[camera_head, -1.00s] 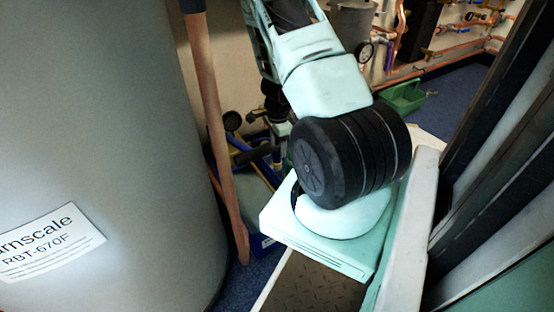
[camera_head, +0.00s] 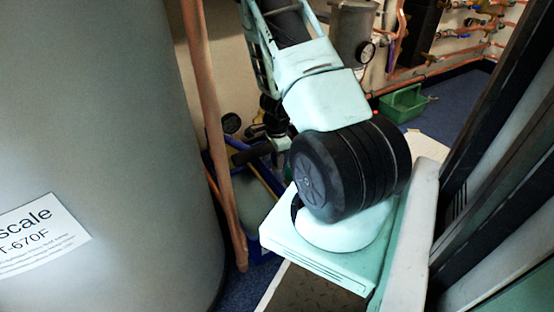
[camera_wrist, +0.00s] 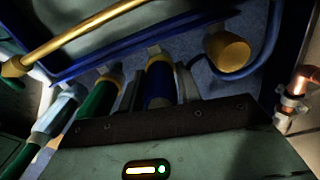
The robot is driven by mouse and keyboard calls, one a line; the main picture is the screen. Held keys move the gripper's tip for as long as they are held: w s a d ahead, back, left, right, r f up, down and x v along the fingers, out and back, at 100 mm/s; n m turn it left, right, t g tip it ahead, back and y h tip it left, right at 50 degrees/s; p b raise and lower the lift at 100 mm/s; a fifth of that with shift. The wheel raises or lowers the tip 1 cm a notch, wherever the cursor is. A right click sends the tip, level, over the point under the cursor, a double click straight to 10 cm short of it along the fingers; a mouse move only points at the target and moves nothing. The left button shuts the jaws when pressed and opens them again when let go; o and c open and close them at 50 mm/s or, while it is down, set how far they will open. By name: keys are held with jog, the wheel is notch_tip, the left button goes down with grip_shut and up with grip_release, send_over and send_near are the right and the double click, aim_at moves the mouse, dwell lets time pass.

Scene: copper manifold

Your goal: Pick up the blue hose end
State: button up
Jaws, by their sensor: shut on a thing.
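In the wrist view the blue hose end (camera_wrist: 159,84), with a yellow band and pale tip, lies between the two fingers of my gripper (camera_wrist: 160,94). The gripper is shut on it. A green hose end (camera_wrist: 101,95), also with a yellow band, lies just left of the fingers. A pale blue-grey fitting on another green hose (camera_wrist: 60,110) is further left. In the head view my arm hides most of the gripper and the hose ends cannot be made out.
A blue-edged tray or frame (camera_wrist: 130,45) and a brass-coloured bar (camera_wrist: 80,38) lie beyond the fingers. A copper pipe fitting (camera_wrist: 301,82) is at the right. In the head view a big grey tank (camera_head: 90,130) and copper pipe (camera_head: 213,130) stand left; a green crate (camera_head: 404,106) is behind.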

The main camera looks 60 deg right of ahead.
jog(key=shift+r, duration=0.1)
notch_tip(320, 180, up, 10)
jog(key=p, duration=0.7)
notch_tip(320, 180, up, 4)
jog(key=p, duration=0.4)
jog(key=shift+r, duration=0.2)
dwell(0.4)
